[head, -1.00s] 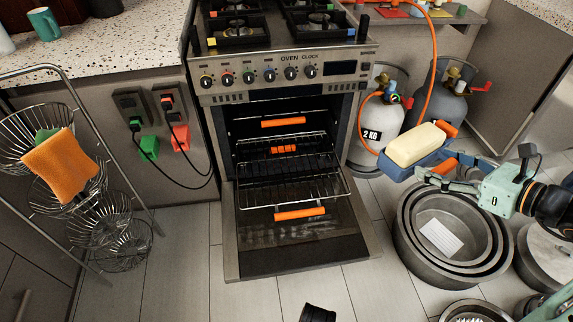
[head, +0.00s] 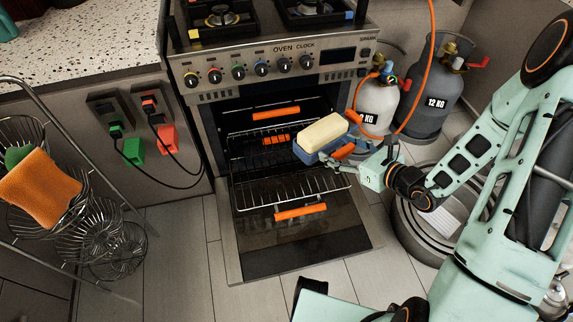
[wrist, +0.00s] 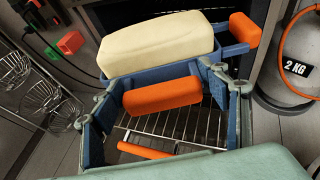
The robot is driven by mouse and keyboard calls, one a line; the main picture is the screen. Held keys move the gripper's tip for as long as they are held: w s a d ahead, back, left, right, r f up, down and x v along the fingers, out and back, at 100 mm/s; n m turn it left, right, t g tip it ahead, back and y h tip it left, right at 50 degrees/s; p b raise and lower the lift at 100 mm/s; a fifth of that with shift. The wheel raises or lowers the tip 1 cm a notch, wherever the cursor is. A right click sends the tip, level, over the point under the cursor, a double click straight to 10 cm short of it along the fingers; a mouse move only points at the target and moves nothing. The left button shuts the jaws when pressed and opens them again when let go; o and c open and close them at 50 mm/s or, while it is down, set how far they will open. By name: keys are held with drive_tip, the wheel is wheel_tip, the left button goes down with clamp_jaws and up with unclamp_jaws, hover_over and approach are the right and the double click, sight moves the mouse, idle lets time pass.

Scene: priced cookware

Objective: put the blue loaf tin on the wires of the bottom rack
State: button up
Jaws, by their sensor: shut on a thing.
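The blue loaf tin (head: 308,154) holds a pale yellow block (head: 323,133) and has orange handles. It also shows in the wrist view (wrist: 181,71), with the near orange handle (wrist: 162,95) between my fingers. My gripper (head: 357,160) is shut on the tin at that handle and holds it in the air, at the right front of the open oven. The bottom rack (head: 289,185) is a wire shelf pulled out over the lowered oven door. It shows below the tin in the wrist view (wrist: 178,128). The tin is apart from the rack, higher up.
An upper rack (head: 268,125) sits inside the oven. Gas cylinders (head: 437,100) stand to the right, round grey pans (head: 411,235) on the floor. A wire basket stand (head: 90,232) is at left.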

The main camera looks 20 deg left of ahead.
drive_tip(key=s+a+f, duration=0.6)
drive_tip(key=a+f, duration=0.1)
drive_tip(key=f, duration=0.2)
drive_tip(key=b, duration=0.3)
hover_over(288, 178)
drive_tip(key=f, duration=0.9)
drive_tip(key=shift+s+d+f, duration=0.1)
drive_tip(key=shift+s+f, duration=0.1)
drive_tip(key=shift+f, duration=0.1)
drive_tip(key=shift+w+f, duration=0.1)
drive_tip(key=shift+f, duration=0.15)
drive_tip(key=shift+w+f+b, duration=0.1)
drive_tip(key=shift+f+b, duration=0.8)
drive_tip(key=shift+f, duration=0.65)
drive_tip(key=shift+f, duration=0.15)
drive_tip(key=o, duration=0.9)
drive_tip(key=shift+f, duration=0.1)
drive_tip(key=o, duration=0.4)
